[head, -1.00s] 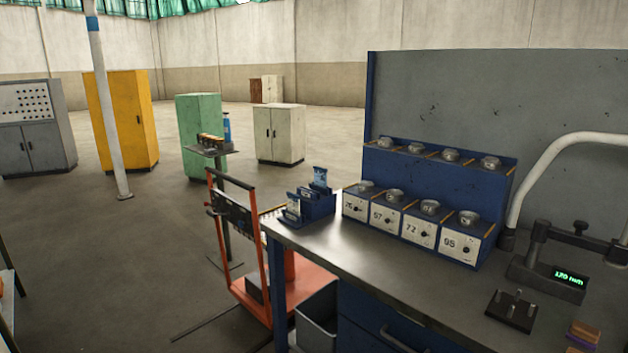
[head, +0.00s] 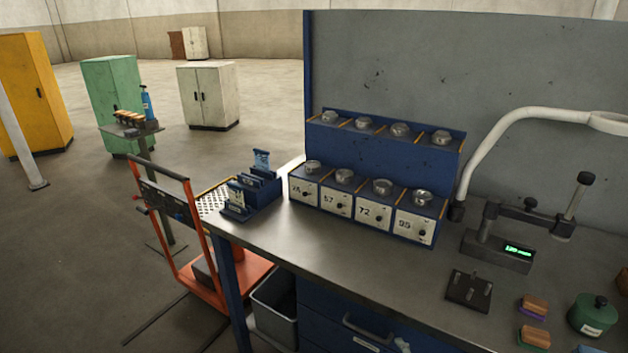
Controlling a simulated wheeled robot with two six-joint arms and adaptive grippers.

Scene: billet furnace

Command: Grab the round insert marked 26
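A blue two-tier rack (head: 390,160) stands on the workbench, with round metal inserts on both tiers. The front tier has white number plates. The leftmost plate (head: 303,191) ends in 6, but its first digit is too small to read surely. A round insert (head: 313,167) sits above that plate. The other front plates look like 57, 72 and 95. The upper tier holds more round inserts (head: 400,129) with no readable numbers. No number can be read on the inserts themselves. Neither of my grippers is in view.
The grey workbench (head: 330,238) is clear in front of the rack. A gauge with a green display (head: 518,250), a black pegged block (head: 468,290), brushes (head: 535,305) and a green pot (head: 593,314) lie right. An orange trolley (head: 225,285) stands left of the bench.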

